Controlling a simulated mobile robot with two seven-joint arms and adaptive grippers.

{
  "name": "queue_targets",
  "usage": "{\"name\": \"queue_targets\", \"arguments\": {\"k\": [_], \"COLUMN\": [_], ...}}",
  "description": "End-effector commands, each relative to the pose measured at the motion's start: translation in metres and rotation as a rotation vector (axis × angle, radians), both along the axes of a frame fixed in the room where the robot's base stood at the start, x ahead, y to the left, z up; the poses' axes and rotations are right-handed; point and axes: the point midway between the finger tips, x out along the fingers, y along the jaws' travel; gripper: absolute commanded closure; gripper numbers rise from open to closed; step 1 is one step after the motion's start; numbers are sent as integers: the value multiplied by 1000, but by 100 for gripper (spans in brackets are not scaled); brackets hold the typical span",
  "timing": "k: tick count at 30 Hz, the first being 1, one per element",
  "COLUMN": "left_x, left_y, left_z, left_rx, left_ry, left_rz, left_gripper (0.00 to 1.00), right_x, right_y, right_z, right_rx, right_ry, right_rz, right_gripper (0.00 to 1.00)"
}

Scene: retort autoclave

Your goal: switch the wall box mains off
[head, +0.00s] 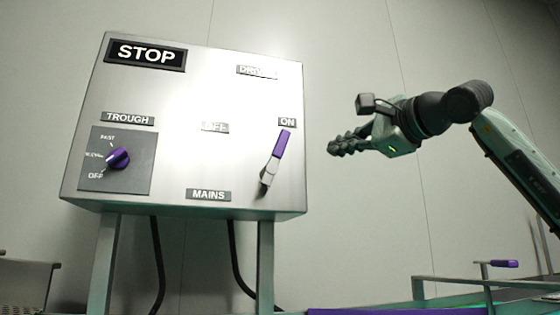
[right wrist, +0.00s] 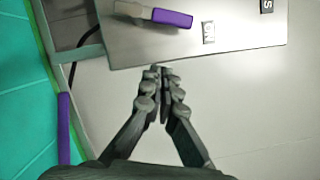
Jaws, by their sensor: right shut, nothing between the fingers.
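The grey wall box (head: 225,95) stands on posts in the head view. Its mains lever has a purple grip (head: 281,144) and a metal lower part; it points up, just under the ON label (head: 287,122). The OFF label (head: 215,127) is left of it, washed out by glare. The MAINS label (head: 208,195) is below. My right gripper (head: 335,147) is shut and empty, right of the box and apart from the lever. In the right wrist view the fingertips (right wrist: 163,72) are by the panel edge, with the purple grip (right wrist: 172,18) beyond. My left gripper is not in view.
A trough knob (head: 118,158) sits on a dark plate at the box's left, under a STOP sign (head: 146,55). Black cables hang below the box. A rail with a purple handle (head: 504,264) is at lower right. The wall right of the box is bare.

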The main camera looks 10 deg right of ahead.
Motion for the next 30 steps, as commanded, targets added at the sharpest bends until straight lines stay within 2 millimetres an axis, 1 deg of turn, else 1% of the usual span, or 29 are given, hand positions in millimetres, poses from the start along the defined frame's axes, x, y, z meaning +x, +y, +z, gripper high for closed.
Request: {"name": "queue_targets", "arguments": {"k": [1, 4, 12, 16, 20, 30], "left_x": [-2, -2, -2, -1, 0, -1], "left_y": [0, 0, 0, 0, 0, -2], "left_z": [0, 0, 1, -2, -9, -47], "left_rx": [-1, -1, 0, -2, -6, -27], "left_ry": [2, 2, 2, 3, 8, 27], "left_rz": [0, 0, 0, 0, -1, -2], "left_gripper": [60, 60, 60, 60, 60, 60], "right_x": [-4, -5, -4, 3, 21, 90], "right_y": [-6, -10, -9, -6, -1, 18], "right_z": [4, 6, 5, 6, 8, 15], "right_rx": [-10, -18, -17, -15, -16, -15], "right_ry": [-7, -10, -9, -7, -6, -6], "right_rz": [-22, -38, -35, -33, -34, -33], "right_gripper": [100, 100, 100, 100, 100, 100]}}
